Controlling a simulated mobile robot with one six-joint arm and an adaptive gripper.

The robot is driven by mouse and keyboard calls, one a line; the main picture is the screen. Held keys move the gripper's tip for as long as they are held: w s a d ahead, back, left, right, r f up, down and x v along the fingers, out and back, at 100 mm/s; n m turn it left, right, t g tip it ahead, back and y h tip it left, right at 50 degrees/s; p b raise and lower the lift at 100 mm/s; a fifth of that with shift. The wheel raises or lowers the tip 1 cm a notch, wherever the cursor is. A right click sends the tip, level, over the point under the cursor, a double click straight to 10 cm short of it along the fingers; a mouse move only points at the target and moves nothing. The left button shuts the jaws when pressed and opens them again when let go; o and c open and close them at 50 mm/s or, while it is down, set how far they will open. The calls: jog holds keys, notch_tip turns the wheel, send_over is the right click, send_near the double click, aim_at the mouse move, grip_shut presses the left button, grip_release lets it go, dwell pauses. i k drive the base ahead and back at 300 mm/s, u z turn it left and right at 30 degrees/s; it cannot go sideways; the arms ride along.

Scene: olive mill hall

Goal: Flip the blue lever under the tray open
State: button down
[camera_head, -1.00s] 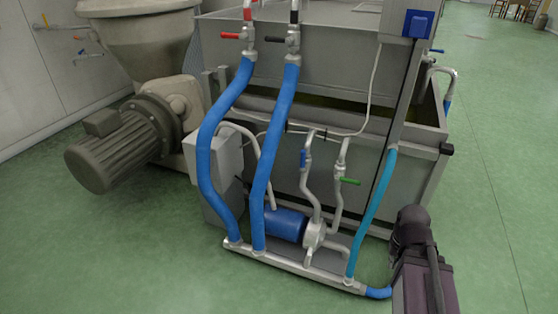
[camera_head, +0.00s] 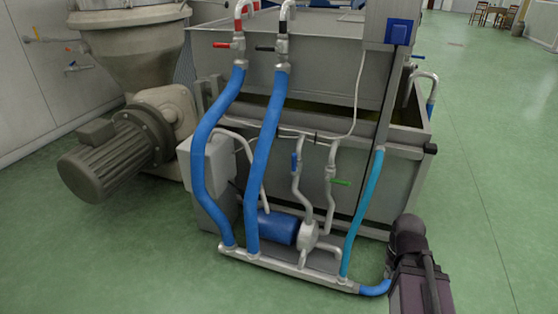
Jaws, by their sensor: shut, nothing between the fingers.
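A small blue lever (camera_head: 294,163) sits on a thin metal pipe at the front of the machine, below the tray (camera_head: 395,135). The lever points roughly up and down, along its pipe. Another blue handle (camera_head: 417,57) shows at the right, behind the post by a bent pipe. I cannot see my gripper. Only a dark part of my arm shows at the bottom right, apart from the blue lever in the picture.
A green lever (camera_head: 341,182) lies crosswise on the neighbouring pipe. Red (camera_head: 222,45) and black (camera_head: 265,48) levers are above. Thick blue hoses (camera_head: 265,160) and a turquoise hose (camera_head: 362,210) flank the lever. A blue pump (camera_head: 277,227) sits low. Green floor (camera_head: 490,190) is clear at right.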

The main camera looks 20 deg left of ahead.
aim_at(294, 172)
jog(key=z, duration=0.1)
jog(key=i, duration=0.95)
jog(key=u, duration=0.05)
